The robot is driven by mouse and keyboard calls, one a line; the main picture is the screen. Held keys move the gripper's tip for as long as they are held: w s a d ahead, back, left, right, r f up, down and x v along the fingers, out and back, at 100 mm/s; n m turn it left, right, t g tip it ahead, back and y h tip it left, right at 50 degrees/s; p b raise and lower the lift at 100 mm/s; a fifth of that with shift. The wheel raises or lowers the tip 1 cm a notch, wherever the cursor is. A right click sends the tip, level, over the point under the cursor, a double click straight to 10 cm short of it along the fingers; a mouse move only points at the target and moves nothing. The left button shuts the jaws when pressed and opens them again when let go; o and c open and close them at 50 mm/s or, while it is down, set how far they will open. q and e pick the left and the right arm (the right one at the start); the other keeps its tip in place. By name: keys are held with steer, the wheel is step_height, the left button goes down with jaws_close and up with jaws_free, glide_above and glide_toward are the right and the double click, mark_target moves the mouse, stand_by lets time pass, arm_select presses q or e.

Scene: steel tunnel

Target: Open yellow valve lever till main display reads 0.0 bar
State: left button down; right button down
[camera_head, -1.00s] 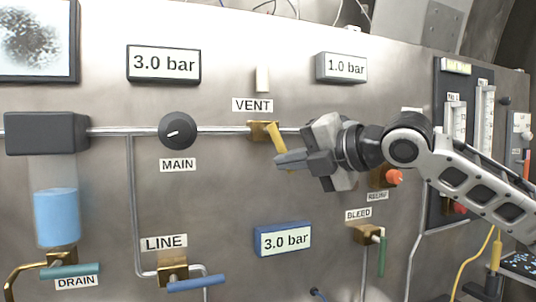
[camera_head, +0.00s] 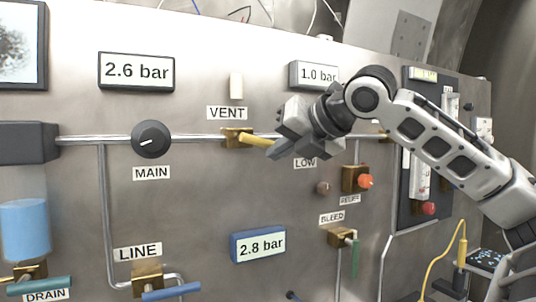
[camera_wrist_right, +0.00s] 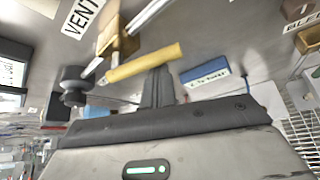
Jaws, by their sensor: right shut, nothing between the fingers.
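The yellow valve lever (camera_head: 258,139) sits on the brass VENT valve (camera_head: 234,137) and points right, tilted slightly down. My right gripper (camera_head: 277,152) is shut and empty, with its fingertips touching or very near the lever's free end from below. In the right wrist view the shut fingers (camera_wrist_right: 157,88) stand against the side of the yellow lever (camera_wrist_right: 145,62), which crosses in front of them. The main display (camera_head: 137,71) above the MAIN knob reads 2.6 bar. My left gripper is not in view.
The MAIN knob (camera_head: 151,139) is left of the valve. A blue display (camera_head: 258,244) reads 2.8 bar, and an upper right one (camera_head: 314,75) reads 1.0 bar. A red knob (camera_head: 364,181) and the green BLEED lever (camera_head: 355,258) lie below my right forearm.

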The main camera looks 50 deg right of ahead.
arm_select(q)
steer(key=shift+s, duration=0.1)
arm_select(e)
steer(key=shift+d+r, duration=0.15)
steer(key=shift+r, duration=0.45)
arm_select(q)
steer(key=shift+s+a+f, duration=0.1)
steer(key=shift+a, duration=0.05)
arm_select(e)
steer(key=shift+r, duration=0.1)
